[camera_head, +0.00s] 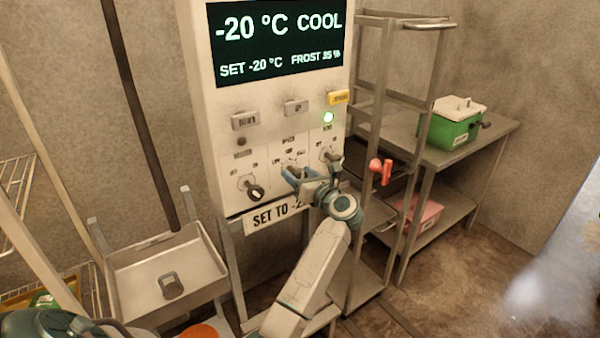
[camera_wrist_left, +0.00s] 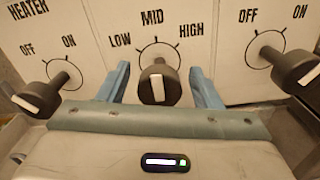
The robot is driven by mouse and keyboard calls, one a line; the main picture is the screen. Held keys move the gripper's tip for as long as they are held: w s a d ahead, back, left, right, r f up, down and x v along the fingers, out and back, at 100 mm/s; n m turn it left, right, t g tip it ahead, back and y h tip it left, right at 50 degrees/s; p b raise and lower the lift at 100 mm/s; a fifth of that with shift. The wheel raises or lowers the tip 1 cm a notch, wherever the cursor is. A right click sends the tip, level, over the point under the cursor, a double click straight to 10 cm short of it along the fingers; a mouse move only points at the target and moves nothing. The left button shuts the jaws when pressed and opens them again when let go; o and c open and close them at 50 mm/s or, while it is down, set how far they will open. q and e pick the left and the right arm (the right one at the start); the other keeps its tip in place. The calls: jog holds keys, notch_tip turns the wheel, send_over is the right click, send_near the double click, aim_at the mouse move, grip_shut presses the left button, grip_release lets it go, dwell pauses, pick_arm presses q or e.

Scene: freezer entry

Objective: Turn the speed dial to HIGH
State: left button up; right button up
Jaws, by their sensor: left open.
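The speed dial (camera_wrist_left: 158,82) is a dark knob with a white stripe, in the middle of the left wrist view. Its scale reads LOW at left, MID on top and HIGH at right. The stripe runs upright, in line with MID. My left gripper (camera_wrist_left: 158,88) is open, with one blue finger on each side of the knob. A gap shows on both sides, so the fingers appear apart from it. In the head view the left gripper (camera_head: 297,175) is at the panel's middle dial and hides most of it. My right gripper is not in view.
The heater knob (camera_wrist_left: 45,88) is at left and another OFF/ON knob (camera_wrist_left: 285,68) at right, both close to the gripper.

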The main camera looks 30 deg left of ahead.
pick_arm(q)
jog(key=c, duration=1)
jog(key=shift+m, duration=0.4)
jog(key=m+p, duration=0.2)
jog(key=m, duration=0.1)
jog(key=shift+r+m, duration=0.15)
jog(key=shift+m, duration=0.25)
jog(key=m+p, duration=0.2)
jog(key=m, duration=0.1)
jog(key=shift+w+f+m+p, duration=0.1)
jog(key=shift+f+m+p, duration=0.1)
jog(key=shift+m+p, duration=0.9)
